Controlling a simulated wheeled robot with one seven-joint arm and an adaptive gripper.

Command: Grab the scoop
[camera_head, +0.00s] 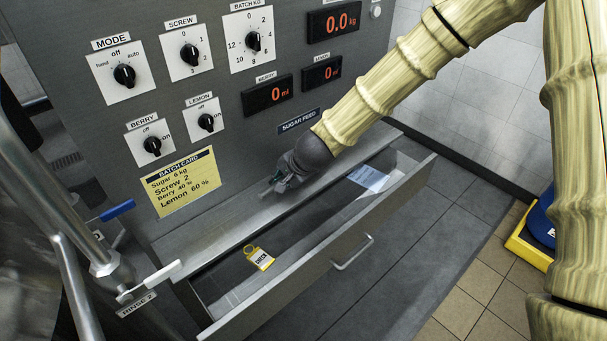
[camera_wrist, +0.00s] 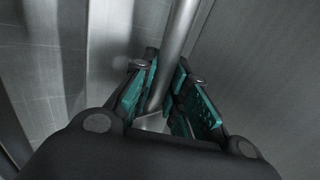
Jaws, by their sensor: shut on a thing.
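My gripper (camera_head: 277,183) is low in front of the control panel, over the back edge of the open drawer (camera_head: 318,261). In the wrist view its teal-padded fingers (camera_wrist: 171,98) are shut around a round grey metal rod, which looks like the handle of the scoop (camera_wrist: 181,32). The rod runs up and away between the fingers, and its near end widens into a flat pale piece. The scoop's bowl cannot be made out. In the head view the scoop cannot be told apart from the dark gripper.
The panel (camera_head: 232,136) with knobs and red displays rises close behind my gripper.

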